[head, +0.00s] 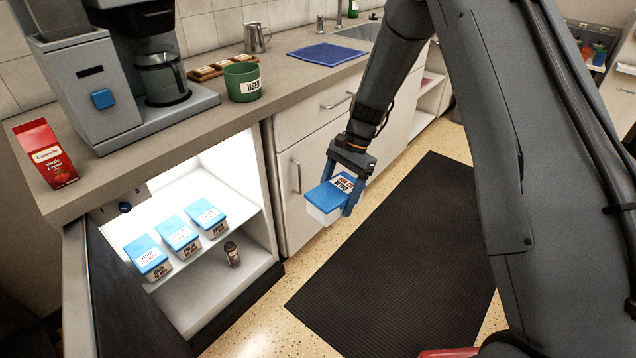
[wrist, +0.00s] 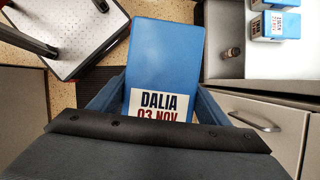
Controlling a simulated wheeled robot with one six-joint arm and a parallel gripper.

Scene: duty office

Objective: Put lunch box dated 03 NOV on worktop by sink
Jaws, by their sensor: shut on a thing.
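The lunch box (wrist: 165,60) has a blue lid with a label reading DALIA 03 NOV in the wrist view. In the head view the same lunch box (head: 323,202) shows a white body under its blue lid. My gripper (head: 345,192) is shut on it and holds it above the floor, in front of the cabinet and beside the open fridge. The worktop (head: 290,80) runs along the wall above and behind it. The sink (head: 358,31) is set in the worktop at the far end, partly behind my arm.
Several other blue-lidded boxes (head: 178,233) stand on the lit fridge shelf, with a small brown jar (head: 232,254) below. The fridge door (head: 125,290) is open. A blue cloth (head: 327,54), green USED pot (head: 242,82), wooden tray (head: 212,70) and metal jug (head: 256,38) are on the worktop.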

